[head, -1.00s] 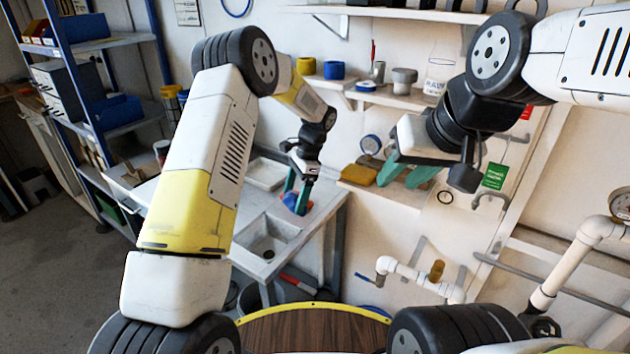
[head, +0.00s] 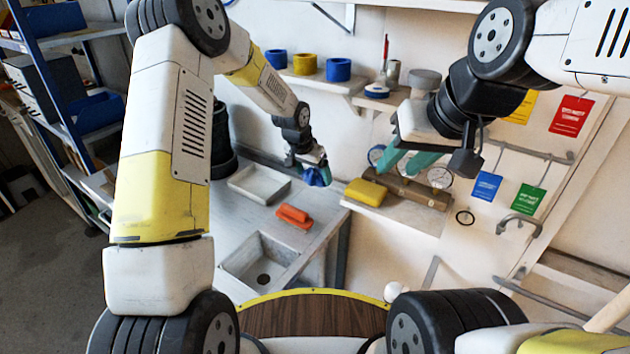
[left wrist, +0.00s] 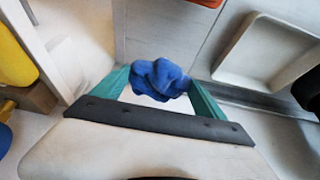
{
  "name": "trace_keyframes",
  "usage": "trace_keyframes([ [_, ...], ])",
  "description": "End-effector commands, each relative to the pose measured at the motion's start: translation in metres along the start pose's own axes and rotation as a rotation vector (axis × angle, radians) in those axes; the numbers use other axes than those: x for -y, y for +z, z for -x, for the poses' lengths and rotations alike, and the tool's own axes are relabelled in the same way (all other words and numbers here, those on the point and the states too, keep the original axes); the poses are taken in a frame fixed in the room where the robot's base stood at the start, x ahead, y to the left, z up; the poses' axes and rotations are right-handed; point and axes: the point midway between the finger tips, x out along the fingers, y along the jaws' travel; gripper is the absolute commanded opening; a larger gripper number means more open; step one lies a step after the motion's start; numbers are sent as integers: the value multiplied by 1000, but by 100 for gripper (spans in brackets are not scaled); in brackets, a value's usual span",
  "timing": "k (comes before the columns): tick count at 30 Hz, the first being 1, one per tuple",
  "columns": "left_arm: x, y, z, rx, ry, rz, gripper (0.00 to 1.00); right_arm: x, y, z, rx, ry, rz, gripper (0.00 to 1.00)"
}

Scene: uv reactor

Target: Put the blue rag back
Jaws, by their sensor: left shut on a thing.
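The blue rag (head: 317,177) is a crumpled bundle between the fingers of my left gripper (head: 314,170), above the right rear part of the grey sink counter (head: 262,207). In the left wrist view the rag (left wrist: 159,78) is pinched between the two teal fingers and bulges out past their tips. It hangs clear of the surfaces seen behind it. My right gripper (head: 402,165) is in front of the wall shelf at the right. Its two teal fingers are apart, with nothing seen between them.
An orange block-like object (head: 294,215) lies on the counter between the white tray (head: 258,181) and the sink basin (head: 258,262). A yellow sponge-like block (head: 367,192) and a brown bar (head: 412,190) lie on the low shelf (head: 390,213). Blue and yellow cups (head: 304,64) stand above.

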Motion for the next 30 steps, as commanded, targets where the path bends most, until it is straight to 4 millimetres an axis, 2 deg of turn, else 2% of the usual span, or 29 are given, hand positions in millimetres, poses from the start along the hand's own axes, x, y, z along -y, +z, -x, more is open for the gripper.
trace_keyframes([
  [6,-1,17,-38,1,2,-2,50,0,0,0,0,0,0,36],
  [9,-1,21,-50,0,2,-2,50,0,0,0,0,0,0,36],
  [14,-1,26,-60,0,1,-3,50,0,0,0,0,0,0,36],
  [21,-1,38,-88,1,1,-2,50,0,0,0,0,0,0,36],
  [26,0,38,-89,-1,1,-2,50,0,0,0,0,0,0,36],
  [27,0,38,-89,0,1,-2,85,0,0,0,0,0,0,36],
  [30,0,38,-89,0,1,-2,100,0,0,0,0,0,0,36],
])
